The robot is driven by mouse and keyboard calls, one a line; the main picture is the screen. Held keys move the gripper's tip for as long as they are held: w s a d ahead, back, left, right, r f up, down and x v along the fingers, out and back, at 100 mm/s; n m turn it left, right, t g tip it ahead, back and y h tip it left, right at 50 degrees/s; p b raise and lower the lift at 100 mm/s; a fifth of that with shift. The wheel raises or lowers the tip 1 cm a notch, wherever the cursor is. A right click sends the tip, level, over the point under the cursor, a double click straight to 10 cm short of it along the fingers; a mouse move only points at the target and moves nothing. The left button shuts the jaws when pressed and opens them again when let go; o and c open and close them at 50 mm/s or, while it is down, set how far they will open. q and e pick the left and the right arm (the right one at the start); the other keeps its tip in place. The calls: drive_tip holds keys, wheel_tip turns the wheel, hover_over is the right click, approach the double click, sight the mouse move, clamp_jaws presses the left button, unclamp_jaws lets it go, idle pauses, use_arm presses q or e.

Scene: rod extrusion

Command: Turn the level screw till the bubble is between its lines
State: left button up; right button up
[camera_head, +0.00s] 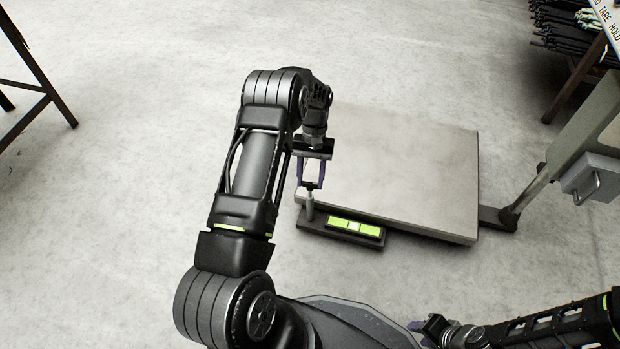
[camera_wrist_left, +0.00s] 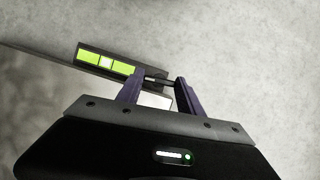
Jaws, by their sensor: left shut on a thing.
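The level (camera_head: 328,223) is a dark bar with a yellow-green vial (camera_head: 355,227) at the near edge of the grey platform (camera_head: 410,165). In the left wrist view the vial (camera_wrist_left: 88,57) has dark lines, and a pale bubble (camera_wrist_left: 105,62) appears between them. The upright level screw (camera_head: 310,206) stands at the bar's left end. My left gripper (camera_head: 311,187) comes down from above and is shut on the screw's top, which its fingers (camera_wrist_left: 161,80) partly hide. My right gripper (camera_head: 416,326) is only partly seen at the bottom, its jaws unclear.
A post with a grey box (camera_head: 594,178) stands at the right, joined to the platform by a dark foot (camera_head: 497,217). A rack of dark rods (camera_head: 568,28) is at the top right. A dark table frame (camera_head: 45,75) is at the left. The concrete floor between is clear.

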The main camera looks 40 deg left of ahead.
use_arm(q)
drive_tip(key=shift+m, duration=0.6)
drive_tip(key=shift+y, duration=0.3)
drive_tip(key=o, duration=1.4)
drive_tip(key=p+v, duration=0.2)
drive_tip(key=v, duration=0.5)
drive_tip(key=shift+w+r, duration=0.2)
drive_tip(key=shift+r, duration=0.15)
